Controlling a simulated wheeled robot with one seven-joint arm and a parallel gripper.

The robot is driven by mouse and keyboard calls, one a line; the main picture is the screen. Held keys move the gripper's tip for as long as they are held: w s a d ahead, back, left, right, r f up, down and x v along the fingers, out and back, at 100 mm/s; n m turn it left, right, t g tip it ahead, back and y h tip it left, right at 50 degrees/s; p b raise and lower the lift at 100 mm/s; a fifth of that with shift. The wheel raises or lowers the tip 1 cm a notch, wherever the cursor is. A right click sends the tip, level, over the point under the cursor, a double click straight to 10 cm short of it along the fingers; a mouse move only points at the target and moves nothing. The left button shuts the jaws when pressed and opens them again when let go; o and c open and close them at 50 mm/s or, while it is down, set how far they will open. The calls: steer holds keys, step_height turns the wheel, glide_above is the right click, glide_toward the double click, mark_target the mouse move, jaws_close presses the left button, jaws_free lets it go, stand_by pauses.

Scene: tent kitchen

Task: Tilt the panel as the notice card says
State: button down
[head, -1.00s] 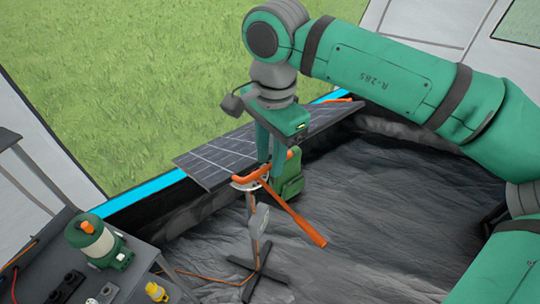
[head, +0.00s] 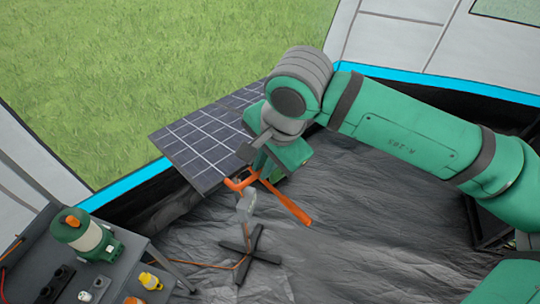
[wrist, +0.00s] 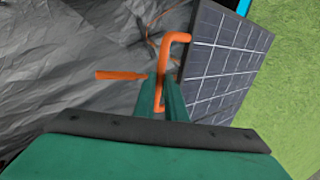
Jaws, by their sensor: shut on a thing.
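The dark solar panel (head: 208,145) stands tilted on a post with a cross-shaped foot (head: 250,255), its gridded face partly toward the head view. It also shows at the right of the wrist view (wrist: 222,65). An orange U-shaped handle (head: 236,184) sits at its near edge. My gripper (wrist: 161,98) is shut on the orange handle (wrist: 176,37), with one finger on each side of the bar. In the head view my gripper (head: 257,172) partly hides the handle and panel. An orange lever (head: 287,203) sticks out below. I see no readable notice card.
A grey bench (head: 135,258) at the lower left carries a green and cream lantern (head: 85,235) and a small yellow item (head: 150,281). An orange cable (head: 205,264) runs over the dark floor sheet. Floor right of the stand is clear.

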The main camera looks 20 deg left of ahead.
steer(key=shift+s, duration=0.1)
steer(key=c, duration=1.8)
jaws_free()
steer(key=v, duration=1)
steer(key=shift+s+d+r, duration=0.1)
steer(key=shift+d+r, duration=0.05)
steer(key=shift+r, duration=0.2)
